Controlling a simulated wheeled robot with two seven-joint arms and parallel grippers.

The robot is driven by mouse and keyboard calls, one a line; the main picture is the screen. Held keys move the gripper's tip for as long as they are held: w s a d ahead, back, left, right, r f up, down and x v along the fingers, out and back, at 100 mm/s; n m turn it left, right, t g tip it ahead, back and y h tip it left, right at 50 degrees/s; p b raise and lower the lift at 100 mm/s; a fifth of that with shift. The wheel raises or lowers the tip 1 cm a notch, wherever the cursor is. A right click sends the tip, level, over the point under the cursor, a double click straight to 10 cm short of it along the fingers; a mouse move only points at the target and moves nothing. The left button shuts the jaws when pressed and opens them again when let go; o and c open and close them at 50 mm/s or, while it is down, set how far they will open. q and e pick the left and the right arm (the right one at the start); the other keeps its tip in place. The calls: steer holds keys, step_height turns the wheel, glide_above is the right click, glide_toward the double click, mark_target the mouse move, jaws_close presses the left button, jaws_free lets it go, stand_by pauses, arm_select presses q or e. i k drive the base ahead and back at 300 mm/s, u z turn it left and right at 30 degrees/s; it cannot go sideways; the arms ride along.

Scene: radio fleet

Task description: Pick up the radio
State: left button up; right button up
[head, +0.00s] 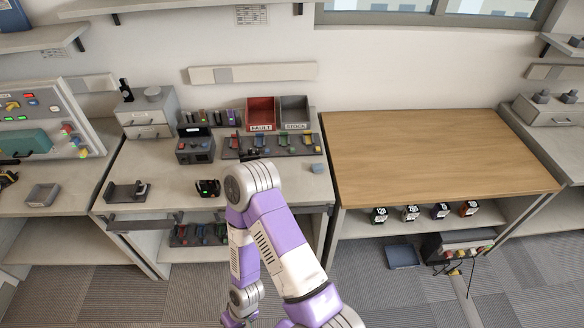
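A small black device with a green light (208,188), which may be the radio, stands on the grey workbench (160,185) left of my raised arm. A slim black upright object (126,90), also radio-like, stands on the small drawer cabinet (150,120) at the back left of that bench. I cannot tell for sure which is the radio. One of my arms, purple and white, rises in the middle and bends down again in front of the bench. Neither gripper's fingers show.
Red and grey bins (261,113) stand at the back of the bench, behind a dark tray of coloured parts (270,145). A black cradle (126,191) sits at the front left. The wooden tabletop (440,155) on the right is clear.

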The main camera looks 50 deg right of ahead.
mark_target(243, 157)
steer(key=z, duration=1.05)
steer(key=i, duration=0.3)
